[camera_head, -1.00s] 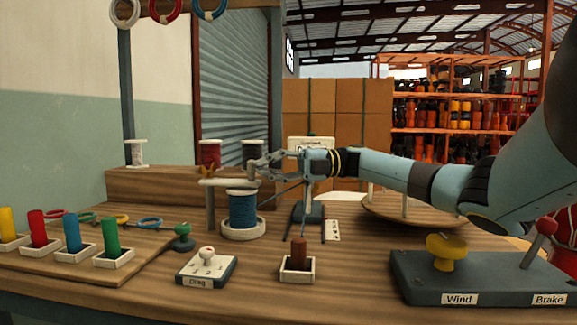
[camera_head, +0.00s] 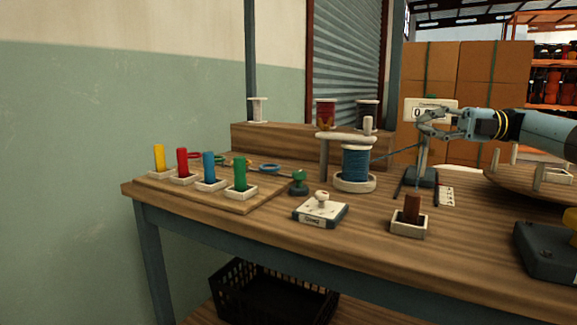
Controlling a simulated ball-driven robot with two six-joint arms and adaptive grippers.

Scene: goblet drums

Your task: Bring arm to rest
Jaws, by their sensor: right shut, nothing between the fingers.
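My right gripper (camera_head: 424,128) shows at the right, with its light-blue arm (camera_head: 535,130) coming in from the right edge. Its fingers are shut and empty. It is raised above the workbench (camera_head: 285,225), in front of a white counter display (camera_head: 412,108) and partly covering it. It is to the right of the blue thread spool (camera_head: 356,162) and apart from it. A blue thread runs from the spool to the right, below the gripper. My left gripper is not in view.
A wooden guide arm (camera_head: 342,136) with a pale knob stands by the spool. The drag box (camera_head: 320,210) and a brown peg in a white tray (camera_head: 410,212) are nearer. Coloured pegs stand at the left. A round wooden disc (camera_head: 510,183) is at the right.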

